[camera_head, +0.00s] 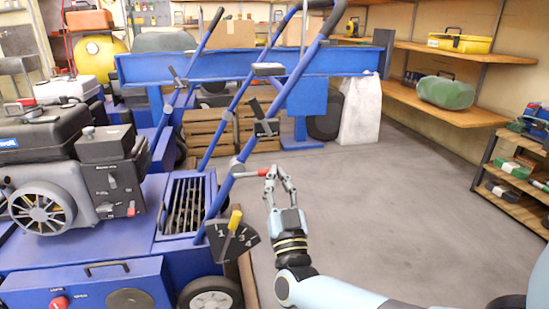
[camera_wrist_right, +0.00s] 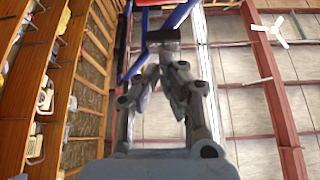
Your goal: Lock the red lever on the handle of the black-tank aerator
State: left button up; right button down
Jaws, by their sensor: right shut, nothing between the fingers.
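The aerator in the left foreground has a black tank (camera_head: 40,135) on a grey engine and a blue body. Its blue handle (camera_head: 222,185) slants up to the right. A lever with a red grip (camera_head: 255,173) sits low on this handle and points right, nearly level. My right gripper (camera_head: 279,169) is shut and empty, fingers up, right beside the red end of the lever. I cannot tell whether they touch. In the right wrist view the shut fingers (camera_wrist_right: 172,60) point at the blue handle (camera_wrist_right: 138,66). My left gripper is not in view.
Shelves (camera_head: 455,105) line the right wall. The grey floor (camera_head: 380,205) to the right is clear.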

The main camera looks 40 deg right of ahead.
jog(key=shift+v, duration=2.3)
